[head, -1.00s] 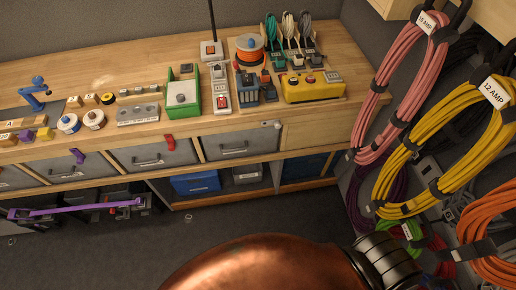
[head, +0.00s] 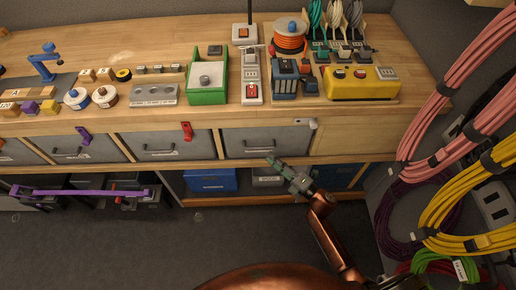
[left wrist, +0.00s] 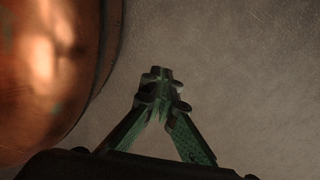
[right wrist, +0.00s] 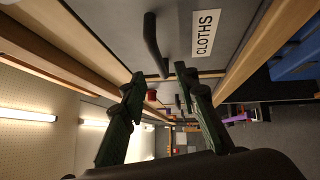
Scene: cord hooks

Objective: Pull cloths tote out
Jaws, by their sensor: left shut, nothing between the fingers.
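The grey cloths tote (right wrist: 185,20) shows in the right wrist view with its "CLOTHS" label (right wrist: 206,32) and a dark bar handle (right wrist: 152,45). In the head view it appears to be the tote (head: 240,143) under the bench top, sitting in its slot. My right gripper (head: 272,163) is in front of and slightly below that tote. In the right wrist view its fingers (right wrist: 158,80) are apart and empty, with the handle ahead of the gap, not between them. My left gripper (left wrist: 160,78) is shut and empty above the grey floor, outside the head view.
Other grey totes (head: 165,146) sit to the left, with a red clip (head: 186,131) above one. A blue bin (head: 212,181) stands on the lower shelf. Coiled pink (head: 470,90) and yellow cords (head: 455,205) hang at the right. The floor in front is clear.

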